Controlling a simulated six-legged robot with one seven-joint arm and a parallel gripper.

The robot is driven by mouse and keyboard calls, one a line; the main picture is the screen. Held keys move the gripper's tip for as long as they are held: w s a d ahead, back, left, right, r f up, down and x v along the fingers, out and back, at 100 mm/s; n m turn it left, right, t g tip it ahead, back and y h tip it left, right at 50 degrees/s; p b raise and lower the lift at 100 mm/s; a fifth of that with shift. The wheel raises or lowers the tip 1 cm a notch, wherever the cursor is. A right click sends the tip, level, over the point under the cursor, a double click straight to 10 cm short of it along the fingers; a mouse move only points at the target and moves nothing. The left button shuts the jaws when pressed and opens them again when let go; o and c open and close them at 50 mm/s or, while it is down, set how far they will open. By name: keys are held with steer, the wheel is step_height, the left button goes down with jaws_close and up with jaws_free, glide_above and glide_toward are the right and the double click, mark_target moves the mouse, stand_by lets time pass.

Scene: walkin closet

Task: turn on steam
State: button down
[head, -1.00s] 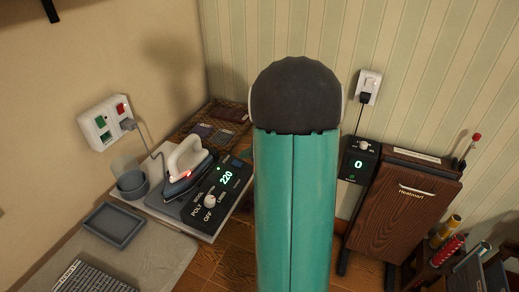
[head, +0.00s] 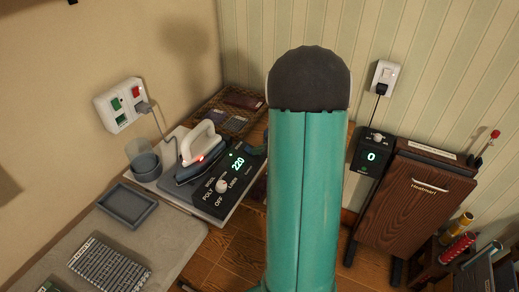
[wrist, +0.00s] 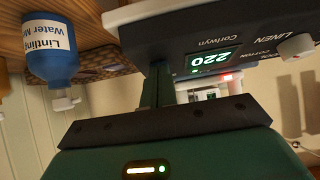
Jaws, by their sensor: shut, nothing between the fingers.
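The steam iron (head: 199,146), pale-handled with a red light, rests on its station in the head view. The station's dark control panel (head: 215,187) shows a green 220 and a white knob (head: 222,186) beside fabric names and OFF. In the wrist view the panel (wrist: 252,50) appears upside down, with its display (wrist: 210,61) and knob (wrist: 296,47). My gripper (wrist: 166,84) is shut and empty, just in front of the panel's edge; I cannot tell whether it touches. In the head view my arm hides it. No steam shows.
A blue water bottle (wrist: 54,62) is left of my gripper in the wrist view. A grey cup (head: 146,164), an empty tray (head: 128,205) and a wall socket (head: 121,105) are near the iron. A wooden trouser press (head: 414,205) with a display reading 0 stands right.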

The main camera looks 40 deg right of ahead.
steer(key=shift+r, duration=0.15)
steer(key=shift+r, duration=0.65)
steer(key=shift+r, duration=0.1)
